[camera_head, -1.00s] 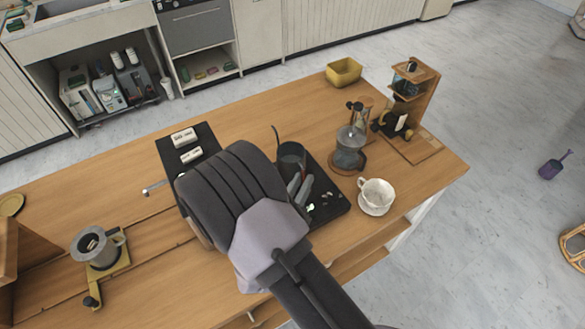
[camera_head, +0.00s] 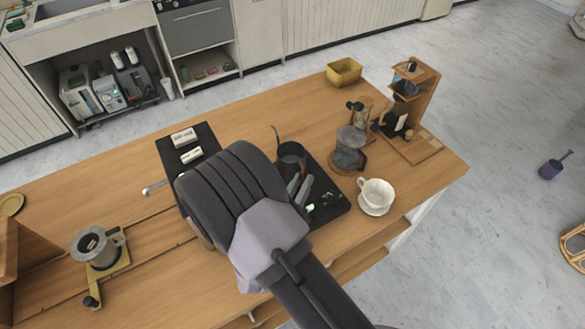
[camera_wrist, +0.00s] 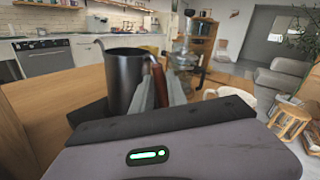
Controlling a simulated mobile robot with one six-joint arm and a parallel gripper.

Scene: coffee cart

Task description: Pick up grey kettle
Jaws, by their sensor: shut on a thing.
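The grey kettle (camera_wrist: 124,78) shows in the wrist view as a dark, open-topped cylinder with a thin spout on its left. In the head view the kettle (camera_head: 291,156) stands over the black tray-like base, partly hidden by my arm. My gripper (camera_wrist: 157,82) is shut on the kettle's reddish-brown handle (camera_wrist: 158,80), with one finger on each side. The gripper also shows in the head view (camera_head: 301,188). The kettle looks upright. I cannot tell whether its bottom touches the base.
A glass coffee maker (camera_head: 349,150) and a white cup on a saucer (camera_head: 375,195) stand right of the kettle. A wooden stand (camera_head: 416,100) and a yellow bowl (camera_head: 343,71) are farther back. A grinder-like device (camera_head: 98,247) stands at left. The table's back middle is clear.

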